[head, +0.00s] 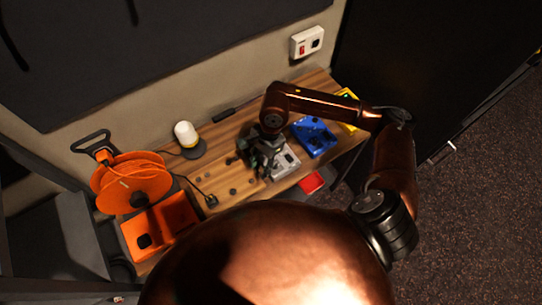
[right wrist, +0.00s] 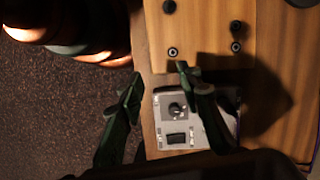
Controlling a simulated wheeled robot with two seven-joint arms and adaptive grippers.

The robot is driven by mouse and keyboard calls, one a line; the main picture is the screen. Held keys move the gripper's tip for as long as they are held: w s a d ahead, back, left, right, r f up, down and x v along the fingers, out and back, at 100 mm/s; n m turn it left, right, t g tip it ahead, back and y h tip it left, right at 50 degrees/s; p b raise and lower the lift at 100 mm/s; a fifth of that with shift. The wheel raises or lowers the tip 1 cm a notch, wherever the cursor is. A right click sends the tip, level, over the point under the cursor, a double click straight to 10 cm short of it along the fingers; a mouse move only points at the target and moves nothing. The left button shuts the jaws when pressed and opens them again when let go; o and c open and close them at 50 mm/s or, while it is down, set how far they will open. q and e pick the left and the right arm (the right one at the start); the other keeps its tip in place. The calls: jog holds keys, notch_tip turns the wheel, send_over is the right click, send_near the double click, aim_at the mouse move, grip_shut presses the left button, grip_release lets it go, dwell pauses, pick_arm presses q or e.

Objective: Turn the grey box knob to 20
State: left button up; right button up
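The grey box (head: 287,161) sits on the wooden desk in the head view, partly hidden by my right gripper (head: 262,168). In the right wrist view the grey box (right wrist: 161,135) shows a round dark knob (right wrist: 175,109) on a dark square plate and a black rectangular part below it. My right gripper (right wrist: 158,77) has its fingers spread, one left of the box and one across the box's right part. The knob appears between them in the picture, with no finger seen gripping it. The knob's reading is too small to tell. My left gripper is not in view.
A blue box (head: 314,137), a yellow box (head: 346,96) and a red box (head: 312,182) are near the grey box. Small dark pieces (head: 232,191) dot the desk. A white lamp (head: 186,134) and an orange cable reel (head: 118,187) stand further left.

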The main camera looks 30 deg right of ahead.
aim_at(275, 165)
jog(key=d+h, duration=0.1)
jog(key=d, duration=0.1)
jog(key=w+d+h, duration=0.1)
jog(key=d, duration=0.1)
jog(key=w+d, duration=0.1)
jog(key=d, duration=0.2)
jog(key=shift+w+f+h, duration=0.1)
jog(key=shift+w+h, duration=0.05)
jog(key=shift+h, duration=0.25)
jog(key=f+p, duration=0.1)
jog(key=f, duration=0.6)
jog(key=shift+s+f, duration=0.2)
jog(key=shift+c, duration=0.3)
grip_shut()
